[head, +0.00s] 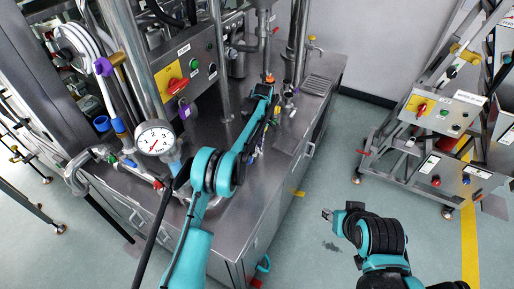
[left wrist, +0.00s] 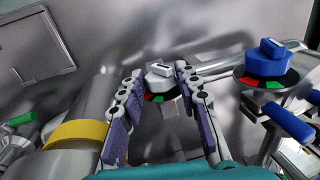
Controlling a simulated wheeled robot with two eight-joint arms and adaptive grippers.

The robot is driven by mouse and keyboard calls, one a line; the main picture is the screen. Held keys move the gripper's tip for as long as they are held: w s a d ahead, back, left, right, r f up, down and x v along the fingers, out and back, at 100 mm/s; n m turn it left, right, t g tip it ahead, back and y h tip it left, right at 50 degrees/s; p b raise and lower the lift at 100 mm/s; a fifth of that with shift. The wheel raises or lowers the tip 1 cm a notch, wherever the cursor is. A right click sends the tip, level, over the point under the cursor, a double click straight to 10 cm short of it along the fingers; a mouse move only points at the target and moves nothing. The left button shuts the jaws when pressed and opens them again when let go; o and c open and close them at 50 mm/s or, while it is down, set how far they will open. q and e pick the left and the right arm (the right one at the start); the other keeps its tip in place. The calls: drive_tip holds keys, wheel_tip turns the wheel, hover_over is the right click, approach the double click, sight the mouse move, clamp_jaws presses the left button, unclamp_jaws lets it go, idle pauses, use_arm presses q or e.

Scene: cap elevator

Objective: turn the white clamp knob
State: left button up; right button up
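The white clamp knob (left wrist: 158,71) shows in the left wrist view, upper middle, with a pale raised grip on top and green and red marks on the dial under it. My left gripper (left wrist: 160,84) is open, its two purple-padded fingers apart on either side of the knob in the picture. I cannot tell whether they touch it. In the head view my left arm reaches over the steel bench, with the left gripper (head: 272,112) at its far end, small and partly hidden; I cannot make out the knob there.
A blue knob (left wrist: 264,62) on a similar dial stands right of the white one. A yellow-banded pipe (left wrist: 78,132) lies at left. A pressure gauge (head: 155,137) and a control box (head: 185,75) stand left of my arm. A wheeled rack (head: 430,125) stands right, beyond clear floor.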

use_arm(q)
drive_tip(key=shift+o, duration=0.9)
wheel_tip(320, 180, up, 10)
drive_tip(key=shift+r, duration=0.1)
